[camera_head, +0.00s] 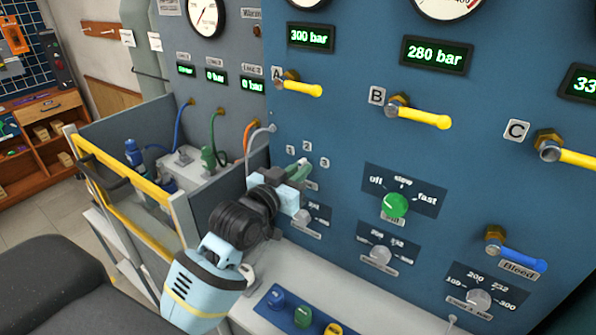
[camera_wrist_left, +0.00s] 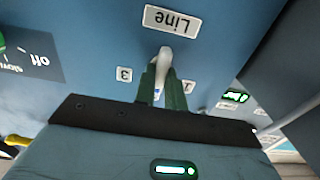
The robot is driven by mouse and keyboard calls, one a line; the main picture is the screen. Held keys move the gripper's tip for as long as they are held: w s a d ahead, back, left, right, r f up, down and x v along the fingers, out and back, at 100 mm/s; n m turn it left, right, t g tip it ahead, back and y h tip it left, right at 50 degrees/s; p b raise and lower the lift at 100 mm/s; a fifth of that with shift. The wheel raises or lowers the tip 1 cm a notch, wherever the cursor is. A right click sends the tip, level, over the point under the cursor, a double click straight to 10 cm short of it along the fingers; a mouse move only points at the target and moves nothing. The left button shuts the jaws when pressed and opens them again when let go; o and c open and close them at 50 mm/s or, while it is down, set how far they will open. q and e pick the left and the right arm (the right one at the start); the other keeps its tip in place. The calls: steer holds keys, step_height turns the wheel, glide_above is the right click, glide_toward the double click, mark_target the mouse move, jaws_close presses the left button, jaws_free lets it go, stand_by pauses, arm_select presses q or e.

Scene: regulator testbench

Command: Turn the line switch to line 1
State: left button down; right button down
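The line switch, a pale grey lever, shows in the left wrist view (camera_wrist_left: 165,57) below the upside-down Line label (camera_wrist_left: 171,20). There the lever runs down between the labels 3 (camera_wrist_left: 124,74) and 1 (camera_wrist_left: 188,86). My left gripper (camera_wrist_left: 163,85) has its two green fingers close on both sides of the lever and appears shut on it. In the head view, my left gripper (camera_head: 299,172) is at the blue panel, just below the labels 1 (camera_head: 290,150), 2 (camera_head: 306,144) and 3 (camera_head: 324,162), and largely hides the switch. My right gripper is not in view.
Right of the switch are a green knob (camera_head: 395,205), grey knobs (camera_head: 381,255), yellow valve levers (camera_head: 425,117) and a blue bleed lever (camera_head: 523,258). A pale ledge with colored buttons (camera_head: 303,317) lies below. A yellow-railed bay (camera_head: 130,165) is at left.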

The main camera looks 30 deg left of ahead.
arm_select(q)
steer(key=shift+n, duration=0.4)
steer(key=n, duration=1.1)
steer(key=shift+a+f, duration=0.15)
steer(key=shift+a, duration=0.05)
stand_by(0.5)
steer(key=c, duration=1.5)
jaws_free()
steer(key=shift+o, duration=0.2)
steer(key=shift+s, duration=0.1)
steer(key=s+a, duration=0.1)
steer(key=s, duration=0.6)
steer(key=shift+s+b, duration=0.25)
steer(key=shift+b, duration=0.05)
